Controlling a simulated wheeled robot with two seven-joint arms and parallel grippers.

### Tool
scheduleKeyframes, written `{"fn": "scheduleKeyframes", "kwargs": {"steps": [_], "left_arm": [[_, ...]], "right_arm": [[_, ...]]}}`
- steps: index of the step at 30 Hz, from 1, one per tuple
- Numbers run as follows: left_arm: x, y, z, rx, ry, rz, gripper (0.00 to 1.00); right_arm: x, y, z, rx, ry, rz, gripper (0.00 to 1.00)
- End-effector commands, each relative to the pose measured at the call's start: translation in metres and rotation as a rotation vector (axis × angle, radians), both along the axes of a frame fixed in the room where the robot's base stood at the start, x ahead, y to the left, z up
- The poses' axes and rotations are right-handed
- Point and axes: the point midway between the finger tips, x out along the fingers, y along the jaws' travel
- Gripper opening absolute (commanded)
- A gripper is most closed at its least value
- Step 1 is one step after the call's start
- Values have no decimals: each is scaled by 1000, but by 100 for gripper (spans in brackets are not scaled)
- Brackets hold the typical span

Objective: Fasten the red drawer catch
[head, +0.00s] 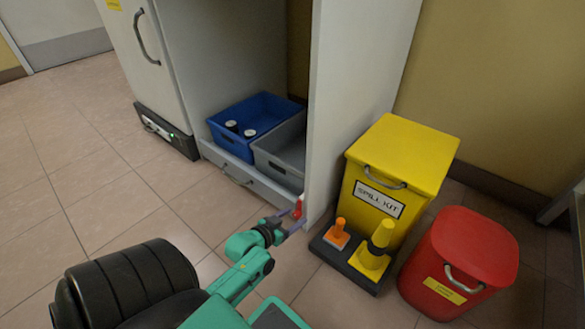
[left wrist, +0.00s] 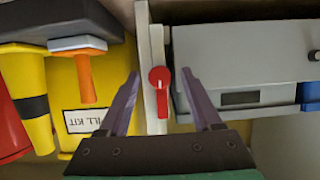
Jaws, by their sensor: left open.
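The red drawer catch (head: 297,209) sits at the right end of the low grey drawer front (head: 238,175), beside the cabinet's side panel. In the left wrist view the catch (left wrist: 159,80) shows a round red head with a short red arm pointing down in the picture. My left gripper (head: 291,221) is at the catch in the head view. In the left wrist view its purple fingers (left wrist: 160,84) are spread wide, one on each side of the catch, with visible gaps. The gripper is open and holds nothing. My right gripper is not in view.
A blue bin (head: 228,141) and a grey bin (head: 270,158) sit inside the cabinet. Tiled floor at left is clear.

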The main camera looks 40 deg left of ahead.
Motion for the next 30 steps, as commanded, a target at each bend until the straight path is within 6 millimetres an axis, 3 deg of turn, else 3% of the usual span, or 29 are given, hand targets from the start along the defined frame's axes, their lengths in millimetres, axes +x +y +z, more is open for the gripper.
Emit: {"fn": "scheduleKeyframes", "kwargs": {"steps": [2,7,8,20,30], "left_arm": [[0,0,0,0,0,0,66],[0,0,0,0,0,0,4],[-1,0,0,0,0,0,0],[-1,1,1,-46,1,-1,0],[-1,3,1,-261,-3,-5,0]], "right_arm": [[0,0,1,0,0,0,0],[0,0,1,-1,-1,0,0],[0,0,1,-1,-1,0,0],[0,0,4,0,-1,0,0],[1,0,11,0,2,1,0]]}}
